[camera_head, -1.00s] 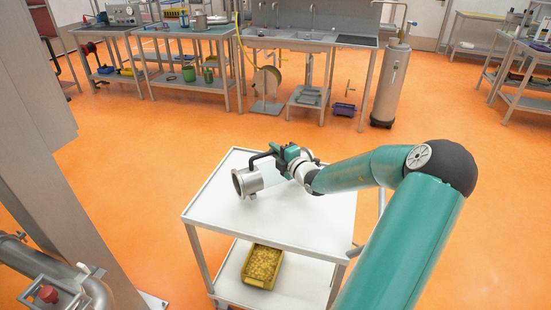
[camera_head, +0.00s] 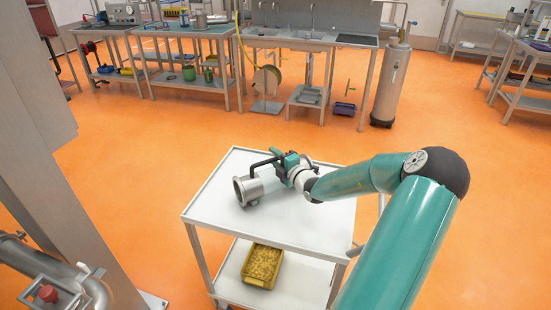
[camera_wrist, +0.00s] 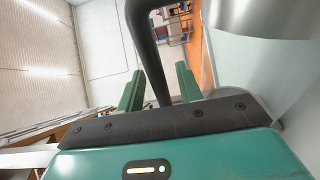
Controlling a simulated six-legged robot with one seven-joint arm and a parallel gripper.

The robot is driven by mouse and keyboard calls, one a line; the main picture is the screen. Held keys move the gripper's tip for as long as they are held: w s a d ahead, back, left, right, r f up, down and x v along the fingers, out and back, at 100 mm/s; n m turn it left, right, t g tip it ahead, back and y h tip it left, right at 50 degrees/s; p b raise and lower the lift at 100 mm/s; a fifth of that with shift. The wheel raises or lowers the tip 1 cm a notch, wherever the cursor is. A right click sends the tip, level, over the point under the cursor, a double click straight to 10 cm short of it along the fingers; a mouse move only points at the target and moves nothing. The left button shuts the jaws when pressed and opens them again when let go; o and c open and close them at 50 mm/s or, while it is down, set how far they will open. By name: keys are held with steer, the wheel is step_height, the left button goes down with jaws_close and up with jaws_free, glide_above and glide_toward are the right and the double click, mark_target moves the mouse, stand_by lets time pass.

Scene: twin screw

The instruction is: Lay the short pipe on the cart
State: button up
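The short pipe (camera_head: 246,189) lies on its side on the white top of the cart (camera_head: 225,220), with its grey flanged end facing left. A black handle (camera_head: 262,161) rises from it, and my gripper (camera_head: 278,157) is at this handle. In the wrist view the handle (camera_wrist: 143,35) runs between my two green fingers (camera_wrist: 160,88), with a gap showing on each side, so my gripper looks open around it. A metal part of the pipe (camera_wrist: 262,12) shows at the upper right there. The pipe's far end is hidden behind my gripper.
A yellow bin (camera_head: 262,266) sits on the cart's lower shelf. The cart top is clear in front of the pipe. Workbenches (camera_head: 185,35) and a sink unit (camera_head: 300,40) stand at the back, with a grey cylinder (camera_head: 390,85). A grey column is at the left.

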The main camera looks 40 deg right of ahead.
steer(key=shift+s+r, duration=0.1)
steer(key=shift+r, duration=0.1)
steer(key=s+a, duration=0.2)
steer(key=s, duration=1)
steer(key=w+a+r+n+g+y, duration=0.2)
steer(key=a+n+g+y, duration=0.3)
steer(key=a+n, duration=1)
steer(key=w+a+r+n+g+y, duration=0.2)
steer(key=a+n+g+y, duration=0.3)
steer(key=a+n, duration=0.95)
steer(key=s+a+r+n+h, duration=0.2)
steer(key=s+a+r+n, duration=0.1)
steer(key=n, duration=0.5)
steer(key=s+a+r+n+g+h, duration=0.1)
steer(key=s+a+r+n+h, duration=0.1)
steer(key=s+a+r+n, duration=0.2)
steer(key=s+a+r+n+g+h, duration=0.1)
steer(key=s+a+r+n+h, duration=0.2)
steer(key=s+n, duration=0.5)
steer(key=shift+s+a+r+n, duration=0.15)
steer(key=shift+a+r+n, duration=0.65)
steer(key=shift+n, duration=2.35)
